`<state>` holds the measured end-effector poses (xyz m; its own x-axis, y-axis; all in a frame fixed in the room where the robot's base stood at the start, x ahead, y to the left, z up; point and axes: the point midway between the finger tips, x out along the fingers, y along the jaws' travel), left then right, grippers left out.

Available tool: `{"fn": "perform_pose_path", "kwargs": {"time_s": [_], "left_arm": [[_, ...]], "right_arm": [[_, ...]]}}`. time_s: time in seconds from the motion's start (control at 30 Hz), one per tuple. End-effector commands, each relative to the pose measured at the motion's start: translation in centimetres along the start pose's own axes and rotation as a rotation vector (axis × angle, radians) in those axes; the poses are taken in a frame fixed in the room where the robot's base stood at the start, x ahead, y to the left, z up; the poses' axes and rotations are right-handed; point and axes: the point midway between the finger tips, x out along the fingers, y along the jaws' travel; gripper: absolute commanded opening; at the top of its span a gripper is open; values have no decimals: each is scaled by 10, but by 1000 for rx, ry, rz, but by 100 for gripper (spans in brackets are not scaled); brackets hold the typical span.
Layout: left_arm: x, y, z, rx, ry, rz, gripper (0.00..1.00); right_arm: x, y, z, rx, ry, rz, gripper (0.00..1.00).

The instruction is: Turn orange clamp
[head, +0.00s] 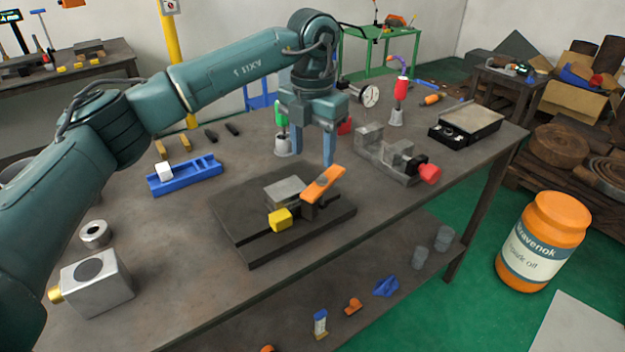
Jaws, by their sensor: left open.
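The orange clamp (323,184) is a flat orange bar on a dark post, standing on the black fixture plate (249,243) on the workbench. The bar slants up to the right, beside a grey metal block (284,190). A yellow block (280,219) sits at the front left of the clamp. My left gripper (312,163) points down behind and just above the clamp, its blue-grey fingers apart and empty. I cannot tell the exact gap between fingers and clamp. My right gripper is not in view.
A blue tray (187,178) with a white cube lies left of the plate. A grey vise (388,157) with a red knob stands to the right. A metal block with a brass fitting (93,282) is front left. A dial gauge and colored-handled tools stand behind. The bench front edge is near the plate.

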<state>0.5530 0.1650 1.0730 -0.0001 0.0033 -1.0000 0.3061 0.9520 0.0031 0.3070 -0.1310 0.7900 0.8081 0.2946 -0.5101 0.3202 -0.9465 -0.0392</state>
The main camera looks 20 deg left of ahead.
Motion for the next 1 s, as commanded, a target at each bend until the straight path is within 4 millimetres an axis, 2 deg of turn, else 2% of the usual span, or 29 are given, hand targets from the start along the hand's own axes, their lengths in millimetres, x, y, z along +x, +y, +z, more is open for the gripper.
{"fn": "perform_pose_path", "kwargs": {"time_s": [0.03,0.2,0.4,0.6,0.83,1.0], "left_arm": [[12,0,-1,1,5,-1,51],[46,-1,-1,1,4,-3,51],[73,-1,0,2,1,-3,51],[83,-1,0,3,-1,-2,51],[84,-1,0,3,-1,-3,51],[83,-1,0,3,-1,-3,37]], "right_arm": [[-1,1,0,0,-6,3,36],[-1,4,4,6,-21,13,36],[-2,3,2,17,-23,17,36],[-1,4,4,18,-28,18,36],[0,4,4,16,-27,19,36],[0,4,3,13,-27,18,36]]}}
